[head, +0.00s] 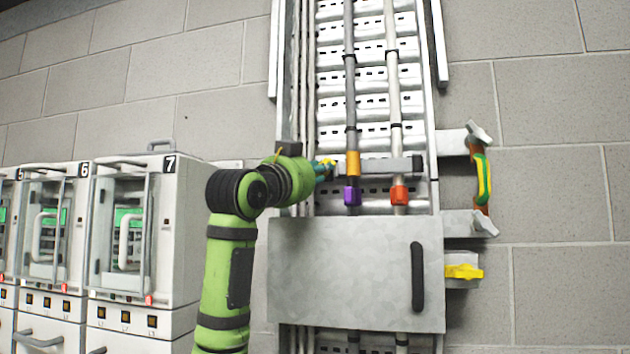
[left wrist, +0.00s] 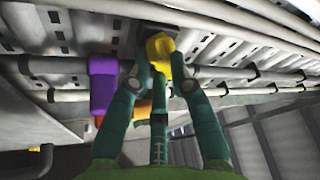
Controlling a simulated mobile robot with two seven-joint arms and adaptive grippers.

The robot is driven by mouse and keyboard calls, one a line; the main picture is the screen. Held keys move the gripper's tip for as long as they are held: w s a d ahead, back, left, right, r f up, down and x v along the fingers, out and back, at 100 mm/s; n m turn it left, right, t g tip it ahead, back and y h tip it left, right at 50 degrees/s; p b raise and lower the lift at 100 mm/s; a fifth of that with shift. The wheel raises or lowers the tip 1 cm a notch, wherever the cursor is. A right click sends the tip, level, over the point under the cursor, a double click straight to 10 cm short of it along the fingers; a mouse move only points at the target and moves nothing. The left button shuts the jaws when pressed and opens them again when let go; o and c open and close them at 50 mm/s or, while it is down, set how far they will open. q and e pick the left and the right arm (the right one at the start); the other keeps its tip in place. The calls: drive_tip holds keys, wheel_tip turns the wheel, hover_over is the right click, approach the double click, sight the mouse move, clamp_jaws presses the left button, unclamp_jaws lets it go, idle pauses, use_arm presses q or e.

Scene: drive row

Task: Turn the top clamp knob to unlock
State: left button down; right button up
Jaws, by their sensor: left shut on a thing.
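A yellow knob (left wrist: 159,48) is between the fingertips of my left gripper (left wrist: 160,75) in the left wrist view. The gripper is shut on it, and the fingers hide part of its outline. In the head view my left gripper (head: 326,168) is at the left end of a grey clamp bar (head: 385,168), beside the cables; the knob is mostly hidden there. I cannot tell the knob's turn angle. A second yellow knob (head: 464,271) sits lower right, beside the metal cover. My right gripper is not in view.
Close to the gripper are an orange collar (head: 352,163), a purple connector (head: 352,195) and a red connector (head: 399,194) on cables. A grey cover (head: 340,270) with a black handle (head: 417,277) is below. Drive cabinets (head: 140,240) stand left; a green-yellow handle (head: 483,180) is right.

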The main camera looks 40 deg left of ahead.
use_arm(q)
drive_tip(key=shift+w+d+r+n+g+y+b, duration=0.1)
drive_tip(key=shift+n+y+b, duration=0.35)
drive_tip(key=shift+n+y, duration=1.05)
drive_tip(key=shift+d+f+n+g+y+b, duration=0.15)
drive_tip(key=shift+n+y+b, duration=0.35)
drive_tip(key=shift+n, duration=2)
drive_tip(key=shift+w+d+r+n+g+y+b, duration=0.15)
drive_tip(key=shift+n+y+b, duration=0.55)
drive_tip(key=shift+n, duration=1.3)
drive_tip(key=shift+s+n+y, duration=0.15)
drive_tip(key=shift+n+y, duration=0.15)
drive_tip(key=shift+y, duration=0.1)
drive_tip(key=c, duration=1.1)
unclamp_jaws()
drive_tip(key=v, duration=1.2)
